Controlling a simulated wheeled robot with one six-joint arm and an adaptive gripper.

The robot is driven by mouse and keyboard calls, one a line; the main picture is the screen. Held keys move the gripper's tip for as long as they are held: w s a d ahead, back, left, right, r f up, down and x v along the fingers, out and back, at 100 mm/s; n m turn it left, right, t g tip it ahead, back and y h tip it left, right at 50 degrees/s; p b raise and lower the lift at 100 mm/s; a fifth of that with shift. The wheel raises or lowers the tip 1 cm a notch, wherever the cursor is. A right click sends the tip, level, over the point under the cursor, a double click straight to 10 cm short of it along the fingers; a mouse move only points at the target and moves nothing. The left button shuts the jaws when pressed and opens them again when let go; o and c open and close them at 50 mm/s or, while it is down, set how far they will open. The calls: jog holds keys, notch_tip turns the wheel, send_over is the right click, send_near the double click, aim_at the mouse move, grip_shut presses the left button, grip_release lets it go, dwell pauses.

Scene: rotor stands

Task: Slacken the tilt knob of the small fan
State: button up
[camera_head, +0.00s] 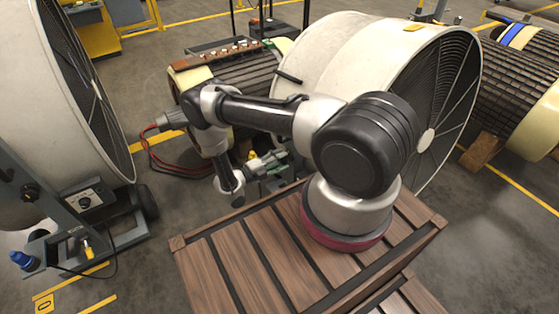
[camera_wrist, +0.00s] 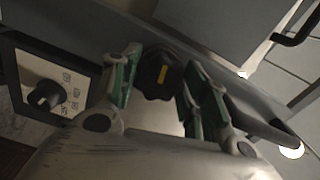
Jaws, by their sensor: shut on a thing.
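My gripper (camera_head: 272,162) reaches down behind the wooden deck, at the lower side of the cream drum fan (camera_head: 322,45) in the middle. In the wrist view my gripper (camera_wrist: 159,88) has its green-padded fingers on either side of a black lobed knob (camera_wrist: 160,76) with a yellow mark. It is shut on this knob, which sits against a grey frame part (camera_wrist: 100,32). The contact at the pads is partly dark. In the head view the knob is hidden. A control panel (camera_wrist: 28,72) with a black dial (camera_wrist: 46,95) is left of the fingers in the wrist view.
A second cream drum fan (camera_head: 60,100) stands at the left on a grey wheeled frame with its own control box (camera_head: 88,197). A slatted rotor (camera_head: 235,75) lies behind my arm; another (camera_head: 505,75) is at the right. A black bent handle (camera_wrist: 300,25) is at the wrist view's upper right.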

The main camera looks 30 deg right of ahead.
jog(key=shift+n, duration=0.6)
jog(key=o, duration=1)
jog(key=a, duration=1.2)
jog(key=shift+s, duration=0.15)
